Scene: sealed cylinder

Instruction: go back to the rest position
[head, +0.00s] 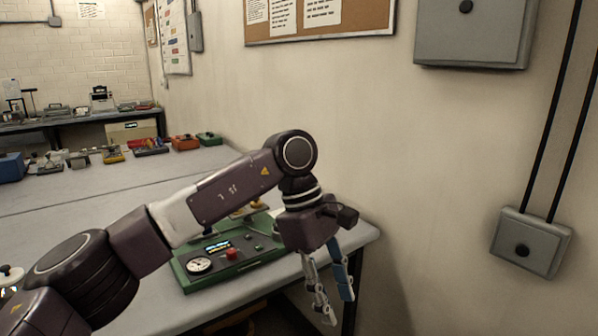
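My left arm comes in from the lower left and reaches over the table to the right. My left gripper (336,303) hangs fingers down, in front of the table's right end and to the right of the green panel box. Its two fingers, one grey and one with blue on it, stand apart, and I see nothing between them. The green panel box (257,262) has a dial, a red button and a small display; my arm and gripper hide part of it. My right gripper is not in view.
The long grey table (90,192) carries several small devices along its far side, among them a red one (185,142) and a green one (209,138). A plain wall with a grey box (530,242) stands to the right. The table's middle is clear.

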